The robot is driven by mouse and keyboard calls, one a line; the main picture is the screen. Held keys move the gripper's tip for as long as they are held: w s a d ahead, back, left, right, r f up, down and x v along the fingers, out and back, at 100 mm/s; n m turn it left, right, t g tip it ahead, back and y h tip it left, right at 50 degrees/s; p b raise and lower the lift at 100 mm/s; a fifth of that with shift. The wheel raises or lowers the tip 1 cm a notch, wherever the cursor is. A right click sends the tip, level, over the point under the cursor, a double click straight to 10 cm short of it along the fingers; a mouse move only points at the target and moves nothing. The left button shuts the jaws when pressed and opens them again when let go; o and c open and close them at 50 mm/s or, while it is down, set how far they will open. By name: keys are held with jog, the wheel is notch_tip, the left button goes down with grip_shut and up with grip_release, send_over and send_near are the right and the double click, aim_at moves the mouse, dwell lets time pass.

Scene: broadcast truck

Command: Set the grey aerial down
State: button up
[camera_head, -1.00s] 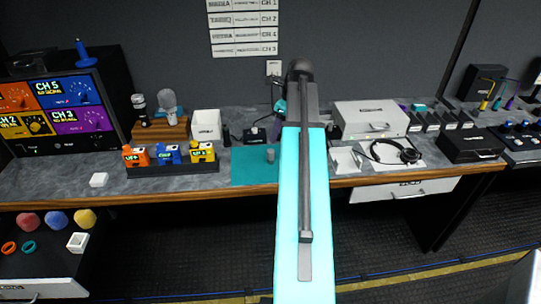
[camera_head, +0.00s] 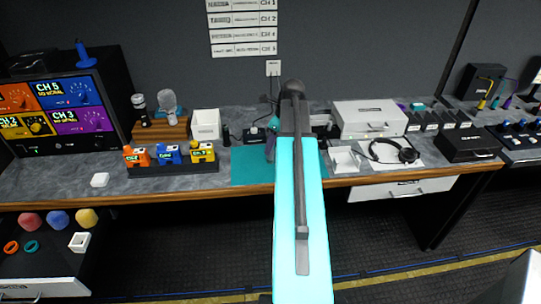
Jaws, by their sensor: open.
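A small grey upright piece (camera_head: 269,150), which may be the grey aerial, shows on the teal mat (camera_head: 250,171) just left of my arm. Its outline is small and partly merges with what is behind it, so I cannot tell its full shape. My gripper (camera_head: 272,126) is mostly hidden behind my own arm; only a little of it seems to show at the arm's left edge, close above the grey piece. I cannot tell whether they touch.
Left of the mat stand a rack of orange, blue and yellow packs (camera_head: 170,159) and a white bin (camera_head: 206,124). To the right are a pale case (camera_head: 369,119), headphones (camera_head: 397,151) and a black case (camera_head: 466,145). The mat's left part is clear.

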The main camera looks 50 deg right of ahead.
jog(key=shift+f, duration=0.1)
jog(key=shift+p+x, duration=1.2)
jog(key=shift+x, duration=1.35)
grip_shut()
jog(key=shift+d+r+b, duration=0.1)
jog(key=shift+r+b, duration=0.8)
jog(key=shift+r, duration=0.75)
jog(key=s+a+r+b, duration=0.1)
jog(key=s+a+b, duration=0.1)
jog(key=s, duration=0.5)
jog(key=s+a+b, duration=0.2)
jog(key=s+a, duration=0.1)
jog(key=s, duration=0.5)
jog(key=shift+a+r, duration=0.15)
jog(key=shift+r, duration=0.25)
